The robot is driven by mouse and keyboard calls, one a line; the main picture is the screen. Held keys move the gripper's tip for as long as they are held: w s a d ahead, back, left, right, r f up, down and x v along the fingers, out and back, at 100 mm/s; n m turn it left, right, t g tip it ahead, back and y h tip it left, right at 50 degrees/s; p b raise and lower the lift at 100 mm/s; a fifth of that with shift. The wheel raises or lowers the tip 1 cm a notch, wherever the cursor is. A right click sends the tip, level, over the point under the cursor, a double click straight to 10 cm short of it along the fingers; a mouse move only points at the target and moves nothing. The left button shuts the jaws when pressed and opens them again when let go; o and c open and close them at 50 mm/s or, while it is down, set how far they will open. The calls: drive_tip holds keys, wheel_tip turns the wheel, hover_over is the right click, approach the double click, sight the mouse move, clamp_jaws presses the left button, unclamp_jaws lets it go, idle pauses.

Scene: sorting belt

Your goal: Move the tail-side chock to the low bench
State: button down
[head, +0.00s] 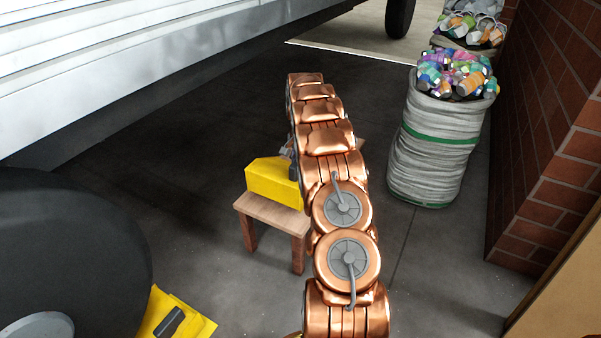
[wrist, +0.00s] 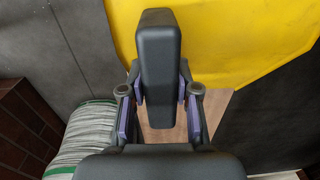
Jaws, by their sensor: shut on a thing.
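A yellow chock (head: 271,183) is at the top of the low wooden bench (head: 248,207) in the head view. My gripper (wrist: 160,108) is shut on the chock's dark handle (wrist: 158,50), with a purple-padded finger on each side. The chock's yellow body (wrist: 235,45) fills the upper wrist view, and some bench top (wrist: 217,108) shows beneath it. I cannot tell whether the chock touches the bench. My arm hides its right part in the head view. A second yellow chock (head: 196,322) with a dark handle lies on the floor beside the wheel.
A large dark wheel (head: 60,250) and a white vehicle body (head: 130,60) are on the left. Grey sacks of colourful pieces (head: 435,150) stand by the brick wall (head: 560,170) at right. Dark floor (head: 200,130) is clear behind the bench.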

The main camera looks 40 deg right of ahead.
drive_tip(key=shift+d+f, duration=0.2)
drive_tip(key=shift+f+b, duration=0.85)
drive_tip(key=shift+f, duration=0.75)
drive_tip(key=shift+w, duration=0.1)
drive_tip(key=c, duration=0.8)
unclamp_jaws()
drive_tip(key=shift+f, duration=0.1)
drive_tip(key=shift+c, duration=0.2)
